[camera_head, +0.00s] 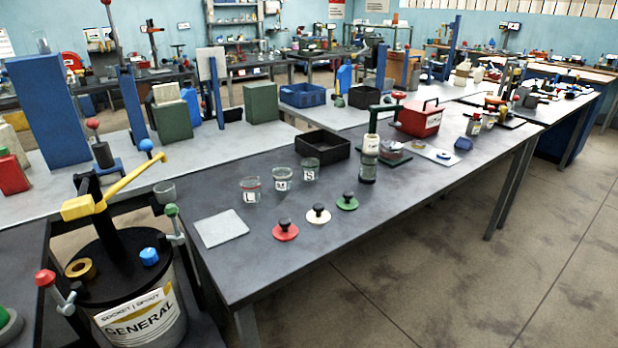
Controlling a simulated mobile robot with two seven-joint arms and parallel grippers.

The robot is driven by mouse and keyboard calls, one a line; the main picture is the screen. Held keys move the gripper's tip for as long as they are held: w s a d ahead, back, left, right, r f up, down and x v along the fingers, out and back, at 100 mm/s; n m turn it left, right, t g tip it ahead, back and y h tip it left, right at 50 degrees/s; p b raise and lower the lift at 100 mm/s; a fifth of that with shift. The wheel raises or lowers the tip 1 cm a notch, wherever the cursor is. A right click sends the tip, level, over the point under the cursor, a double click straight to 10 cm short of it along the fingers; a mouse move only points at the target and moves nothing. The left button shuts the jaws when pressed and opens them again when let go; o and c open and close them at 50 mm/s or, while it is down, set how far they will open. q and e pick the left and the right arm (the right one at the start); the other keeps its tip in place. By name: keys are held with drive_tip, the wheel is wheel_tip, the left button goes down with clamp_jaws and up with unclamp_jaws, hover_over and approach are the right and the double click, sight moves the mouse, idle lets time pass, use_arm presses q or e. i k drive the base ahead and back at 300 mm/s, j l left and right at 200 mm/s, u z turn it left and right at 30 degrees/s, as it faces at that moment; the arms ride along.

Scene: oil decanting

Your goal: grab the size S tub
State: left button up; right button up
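The size S tub (310,172) is a small clear cup marked with an S. It stands upright on the dark grey table (390,218), the farthest back of three clear tubs in a slanting row. The tub marked M (282,182) is just in front and to its left. The tub marked L (250,196) is nearest and farthest left. All three look empty, though their insides are small in view. Neither of my grippers is in view, and nothing is touching the S tub.
A black open bin (322,149) stands close behind the S tub. In front lie red (286,233), white (318,217) and green (347,204) lids with black knobs. A drum labelled GENERAL (140,318) with a yellow-handled pump is at left.

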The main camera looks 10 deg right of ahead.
sight(310, 170)
drive_tip(key=i+l, duration=0.15)
drive_tip(key=l, duration=0.2)
drive_tip(key=i+l, duration=0.15)
drive_tip(key=l, duration=0.2)
drive_tip(key=i+l+u, duration=0.2)
drive_tip(key=l, duration=0.15)
drive_tip(key=l+u, duration=0.15)
drive_tip(key=l, duration=0.2)
